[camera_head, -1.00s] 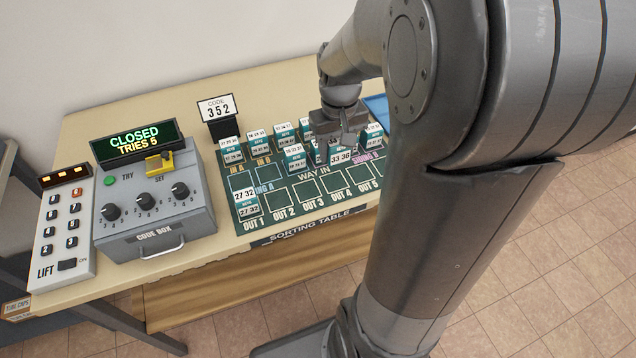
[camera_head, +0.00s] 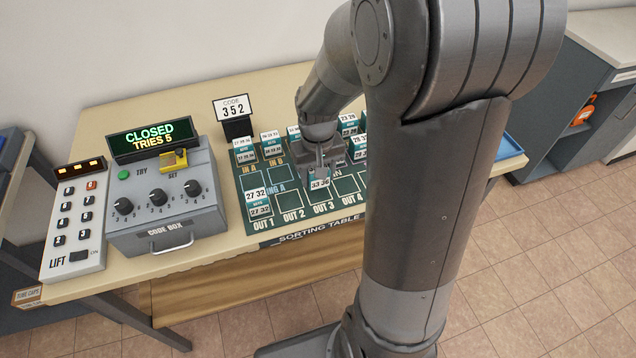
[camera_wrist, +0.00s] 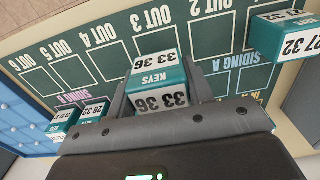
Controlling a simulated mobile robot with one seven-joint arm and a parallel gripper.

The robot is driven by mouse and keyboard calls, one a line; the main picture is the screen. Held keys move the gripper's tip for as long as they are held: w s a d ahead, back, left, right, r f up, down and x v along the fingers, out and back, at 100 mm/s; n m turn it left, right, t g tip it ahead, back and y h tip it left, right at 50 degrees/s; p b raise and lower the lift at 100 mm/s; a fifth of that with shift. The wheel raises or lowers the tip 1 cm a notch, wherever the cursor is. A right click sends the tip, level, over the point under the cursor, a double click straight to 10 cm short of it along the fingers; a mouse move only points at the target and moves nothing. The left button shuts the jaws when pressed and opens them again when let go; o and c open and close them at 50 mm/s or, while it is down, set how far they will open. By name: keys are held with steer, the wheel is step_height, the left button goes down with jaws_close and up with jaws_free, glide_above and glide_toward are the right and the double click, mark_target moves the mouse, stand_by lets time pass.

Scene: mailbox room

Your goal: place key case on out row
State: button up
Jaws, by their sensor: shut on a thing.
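The key case (camera_head: 319,184), a teal block with white labels reading "KEYS" and "33 36", is between the fingers of my gripper (camera_head: 320,172). In the wrist view the key case (camera_wrist: 157,72) sits between both fingers, which are shut on it. It is at the OUT 3 space of the out row (camera_head: 291,200); I cannot tell whether it touches the board. In the wrist view the OUT 3 cell (camera_wrist: 154,42) shows just beyond the case. A similar "27 32" case (camera_head: 258,202) stands on OUT 1. OUT 2 and OUT 4 look empty.
More teal cases (camera_head: 273,146) stand along the back rows of the green sorting board (camera_head: 247,177). The code box (camera_head: 163,205) and lift keypad (camera_head: 76,220) are at the left. A code card (camera_head: 234,108) reads 352. My arm hides the board's right end.

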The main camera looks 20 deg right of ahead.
mark_target(318, 185)
steer(key=shift+f, duration=1.9)
steer(key=shift+f, duration=0.15)
steer(key=o, duration=1)
